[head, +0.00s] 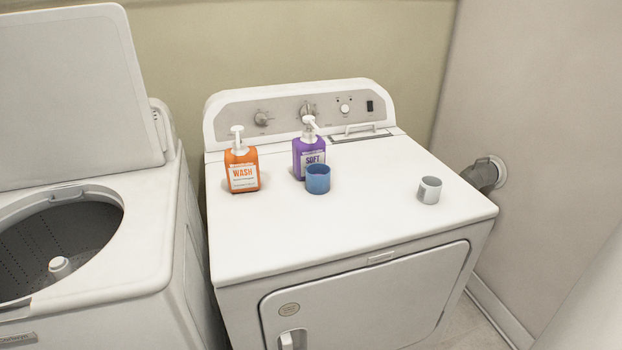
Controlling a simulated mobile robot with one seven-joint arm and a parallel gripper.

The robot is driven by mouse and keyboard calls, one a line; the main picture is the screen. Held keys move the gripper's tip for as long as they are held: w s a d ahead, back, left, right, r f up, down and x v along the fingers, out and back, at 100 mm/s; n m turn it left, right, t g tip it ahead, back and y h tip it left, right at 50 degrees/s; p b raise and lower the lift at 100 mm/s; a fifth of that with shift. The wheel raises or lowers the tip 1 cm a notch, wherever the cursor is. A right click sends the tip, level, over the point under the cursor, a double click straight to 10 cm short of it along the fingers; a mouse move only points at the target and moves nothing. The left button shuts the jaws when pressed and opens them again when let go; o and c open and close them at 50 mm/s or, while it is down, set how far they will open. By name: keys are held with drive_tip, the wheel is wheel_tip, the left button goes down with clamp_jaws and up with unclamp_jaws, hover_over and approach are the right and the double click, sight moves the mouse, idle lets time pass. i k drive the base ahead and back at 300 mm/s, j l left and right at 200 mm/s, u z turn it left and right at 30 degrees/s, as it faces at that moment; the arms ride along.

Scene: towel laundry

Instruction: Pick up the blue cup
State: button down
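The blue cup (318,180) stands upright on the white top of the dryer (350,234), near its middle. It is right in front of the purple SOFT pump bottle (306,150) and hides that bottle's lower right part. I cannot tell whether the cup and the bottle touch. My gripper is not in view in the head view.
An orange WASH pump bottle (242,168) stands left of the cup. A white-grey cup (429,190) stands to the right. The dryer's control panel (285,112) rises behind. An open washer (150,236) is at left. The dryer's front top is clear.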

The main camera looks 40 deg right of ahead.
sight(318, 179)
drive_tip(key=i+u, duration=0.4)
drive_tip(key=i, duration=0.5)
drive_tip(key=k+l+z, duration=0.1)
drive_tip(key=z, duration=0.4)
drive_tip(key=k+l+z, duration=0.15)
drive_tip(key=z, duration=0.35)
drive_tip(key=k+l+z, duration=0.15)
drive_tip(key=z, duration=0.35)
drive_tip(key=k+j+z, duration=0.1)
drive_tip(key=k, duration=0.5)
